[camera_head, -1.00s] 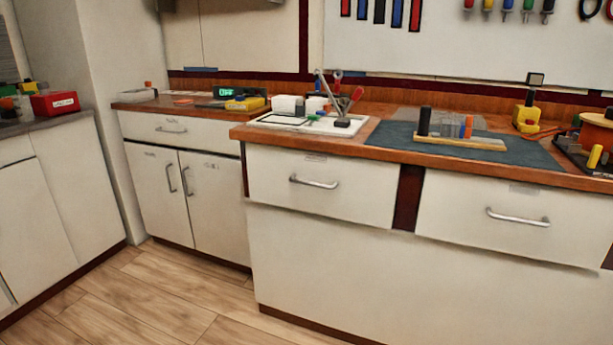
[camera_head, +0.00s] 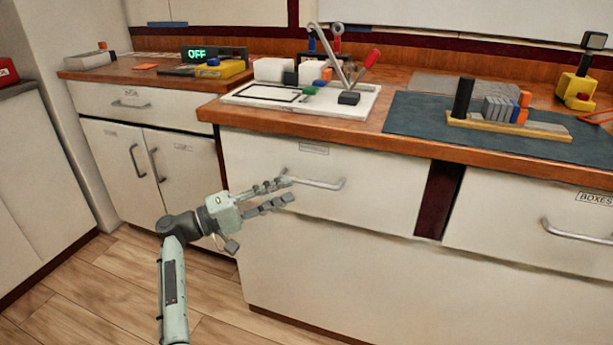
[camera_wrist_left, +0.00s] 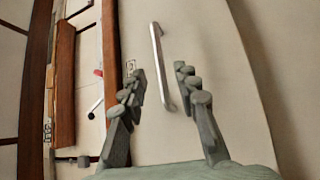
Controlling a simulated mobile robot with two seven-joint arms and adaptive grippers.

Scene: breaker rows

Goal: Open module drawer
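A white drawer (camera_head: 375,195) with a silver bar handle (camera_head: 318,182) is shut under the middle worktop; its small label is too blurred to read, so I cannot confirm it is the module drawer. My left gripper (camera_head: 287,190) is in front of this drawer, at the left end of the handle. It is open and empty. In the left wrist view the fingers (camera_wrist_left: 159,75) are spread either side of the handle (camera_wrist_left: 160,60), with part of the bar showing between them. I cannot tell whether they touch it. My right gripper is out of view.
A shut drawer (camera_head: 530,218) labelled BOXES is at the right. Another shut drawer (camera_head: 160,107) is in the left cabinet. The worktop holds a white tray (camera_head: 260,97) and a dark mat (camera_head: 410,120) with parts. The wood floor (camera_head: 90,290) is clear at the left.

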